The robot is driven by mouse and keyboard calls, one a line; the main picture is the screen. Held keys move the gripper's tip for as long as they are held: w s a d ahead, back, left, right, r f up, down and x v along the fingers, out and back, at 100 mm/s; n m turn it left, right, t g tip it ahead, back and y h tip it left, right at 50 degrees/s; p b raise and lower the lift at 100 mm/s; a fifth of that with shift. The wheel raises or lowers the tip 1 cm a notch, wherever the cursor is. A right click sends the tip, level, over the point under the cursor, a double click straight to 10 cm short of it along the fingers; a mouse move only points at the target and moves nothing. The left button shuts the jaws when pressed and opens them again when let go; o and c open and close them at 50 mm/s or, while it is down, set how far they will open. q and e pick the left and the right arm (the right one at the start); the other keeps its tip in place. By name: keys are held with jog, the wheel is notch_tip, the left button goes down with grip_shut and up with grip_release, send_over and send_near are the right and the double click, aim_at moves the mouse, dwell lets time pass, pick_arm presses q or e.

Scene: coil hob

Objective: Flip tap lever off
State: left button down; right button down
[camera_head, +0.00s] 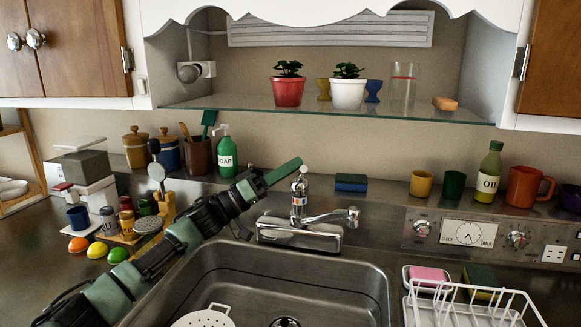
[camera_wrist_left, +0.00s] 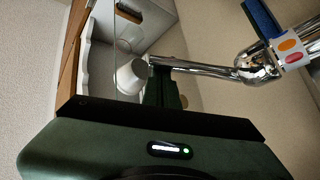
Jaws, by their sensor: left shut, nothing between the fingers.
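The chrome tap (camera_head: 300,236) stands behind the sink, its spout pointing right. Its lever (camera_head: 301,185) rises steeply above a collar with coloured markings and ends in a pale knob (camera_head: 304,169). In the left wrist view the chrome lever (camera_wrist_left: 205,68) runs across to the white knob (camera_wrist_left: 131,76); the collar (camera_wrist_left: 290,46) shows red and orange marks. My left gripper (camera_head: 284,172) is shut and empty, its green fingertips close beside the lever's upper end on the left. I cannot tell whether they touch. In the wrist view the dark green fingers (camera_wrist_left: 160,90) lie just by the lever.
The steel sink (camera_head: 350,275) lies below, with a white strainer (camera_head: 204,318) in it. A blue sponge (camera_head: 351,182) sits behind the tap. A green soap bottle (camera_head: 227,155) stands left of my gripper. A glass shelf (camera_head: 330,111) hangs above. A white dish rack (camera_head: 470,305) is at right.

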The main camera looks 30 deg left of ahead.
pick_arm(q)
jog(key=m, duration=0.1)
jog(key=f+m+g+h+b, duration=0.1)
jog(key=s+f+m+h, duration=0.1)
jog(key=m, duration=0.1)
jog(key=shift+d+f, duration=0.1)
jog(key=shift+d, duration=0.25)
jog(key=shift+s+d+f+g, duration=0.2)
jog(key=shift+s+f+g, duration=0.15)
jog(key=shift+f, duration=0.3)
